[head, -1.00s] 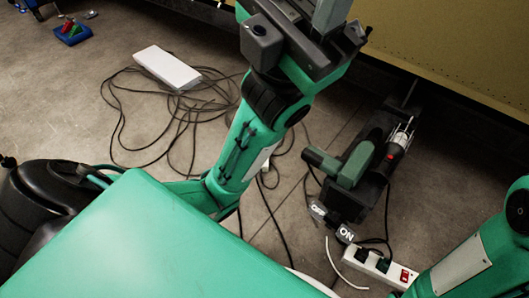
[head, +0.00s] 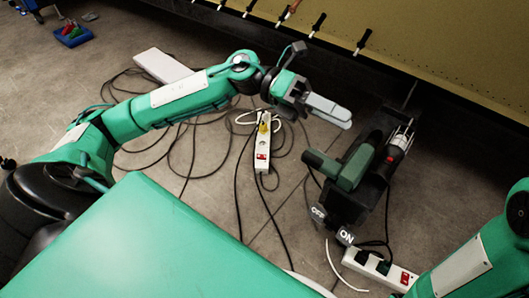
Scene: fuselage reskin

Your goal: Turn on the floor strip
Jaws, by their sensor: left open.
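A white power strip (head: 262,150) lies on the floor in the middle of the head view, with a yellow plug at its far end and a red switch at its near end. A second white strip (head: 382,268) lies at the lower right, with dark plugs and a red switch. I cannot tell either switch's position. My left gripper (head: 338,111) is open and empty, to the right of the middle strip and above the floor, its pale fingers pointing right. Part of my right arm shows at the right edge; its gripper is out of view.
A dark tool stand (head: 345,205) with a green tool (head: 352,165) stands right of the middle strip. "OFF" and "ON" labels (head: 346,236) show at its near end. Black cables and a white box (head: 160,65) lie on the floor. A yellow panel (head: 440,60) borders the back.

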